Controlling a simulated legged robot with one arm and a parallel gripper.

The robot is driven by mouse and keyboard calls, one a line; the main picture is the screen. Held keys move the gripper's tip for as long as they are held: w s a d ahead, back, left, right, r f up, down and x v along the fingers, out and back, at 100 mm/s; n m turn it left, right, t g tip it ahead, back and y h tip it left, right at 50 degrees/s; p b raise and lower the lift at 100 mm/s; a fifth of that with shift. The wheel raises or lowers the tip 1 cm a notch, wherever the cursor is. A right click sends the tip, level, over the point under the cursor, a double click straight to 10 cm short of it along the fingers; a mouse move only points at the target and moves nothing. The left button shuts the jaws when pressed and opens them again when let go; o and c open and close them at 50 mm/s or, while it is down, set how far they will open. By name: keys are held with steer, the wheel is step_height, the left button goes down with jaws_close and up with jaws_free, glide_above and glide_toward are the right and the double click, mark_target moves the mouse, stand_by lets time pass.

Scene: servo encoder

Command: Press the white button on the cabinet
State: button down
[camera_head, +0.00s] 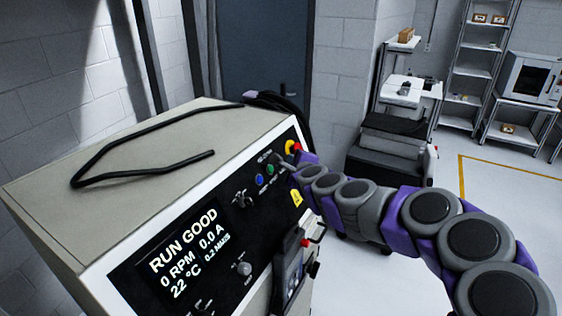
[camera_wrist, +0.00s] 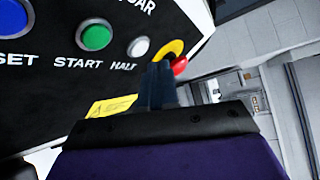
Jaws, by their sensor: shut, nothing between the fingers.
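The white button (camera_wrist: 138,47) sits on the black cabinet panel in the wrist view, right of the green button and above a label that seems to read HALT. My gripper (camera_wrist: 160,70) is shut and empty, with its fingertips just below and right of the white button, by the yellow-ringed red knob. I cannot tell whether the tips touch the panel. In the head view, my gripper (camera_head: 297,163) is at the far right end of the cabinet's (camera_head: 120,178) panel, and the white button is hard to make out beside it.
A green button (camera_wrist: 95,36) and a blue button (camera_wrist: 12,17) lie left of the white one. The red knob (camera_wrist: 180,65) is close on the right. A black cable (camera_head: 140,175) lies on the cabinet top. Shelves (camera_head: 470,70) and a dark cart (camera_head: 392,145) stand behind.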

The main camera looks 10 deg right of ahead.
steer(key=s+d+r, duration=0.1)
steer(key=d, duration=0.1)
steer(key=s+d+r, duration=0.1)
steer(key=s+d, duration=0.1)
steer(key=shift+r+p, duration=0.15)
steer(key=shift+p, duration=0.25)
steer(key=shift+w, duration=0.1)
